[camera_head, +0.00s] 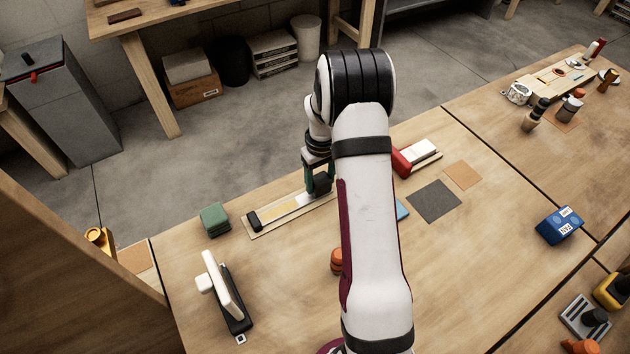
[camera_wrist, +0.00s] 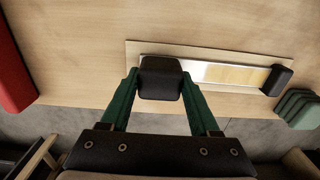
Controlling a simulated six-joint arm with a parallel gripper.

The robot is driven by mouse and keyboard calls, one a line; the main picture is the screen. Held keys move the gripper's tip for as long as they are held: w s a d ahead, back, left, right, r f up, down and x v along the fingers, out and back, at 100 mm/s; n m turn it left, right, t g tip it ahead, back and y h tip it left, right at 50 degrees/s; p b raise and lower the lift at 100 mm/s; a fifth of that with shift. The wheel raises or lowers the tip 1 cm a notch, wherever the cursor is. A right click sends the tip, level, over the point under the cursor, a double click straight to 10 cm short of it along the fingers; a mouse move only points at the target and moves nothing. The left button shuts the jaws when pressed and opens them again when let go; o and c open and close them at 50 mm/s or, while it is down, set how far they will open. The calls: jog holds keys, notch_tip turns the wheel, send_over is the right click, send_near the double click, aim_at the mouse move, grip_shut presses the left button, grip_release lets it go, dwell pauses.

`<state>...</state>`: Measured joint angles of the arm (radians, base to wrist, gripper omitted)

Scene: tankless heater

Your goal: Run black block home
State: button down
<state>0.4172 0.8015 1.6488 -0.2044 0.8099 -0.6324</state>
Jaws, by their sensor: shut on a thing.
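The black block (camera_head: 321,183) is between the green fingers of my gripper (camera_head: 318,177), which is shut on it. In the wrist view the block (camera_wrist: 161,78) sits between the fingertips (camera_wrist: 160,84), at one end of a pale metal track (camera_wrist: 205,71). The track lies on a light wooden board (camera_head: 262,232) and has a yellow section (camera_head: 277,214) near its far-from-block end. A fixed-looking black end piece (camera_head: 254,220) stands past the yellow, also in the wrist view (camera_wrist: 277,80). I cannot tell whether the block touches the track.
A green block (camera_head: 215,219) stands just left of the board. A red object (camera_head: 401,164) and a white-topped piece (camera_head: 420,148) lie to the right. A white and black device (camera_head: 225,290) stands nearer on the left. My arm hides part of the bench. The track between block and end piece looks clear.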

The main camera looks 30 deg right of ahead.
aim_at(322, 178)
jog(key=shift+d, duration=0.3)
jog(key=shift+c, duration=2)
grip_release()
jog(key=shift+o, duration=1.4)
jog(key=shift+a, duration=0.1)
jog(key=shift+r, duration=0.1)
notch_tip(322, 178, up, 16)
jog(key=shift+f, duration=0.2)
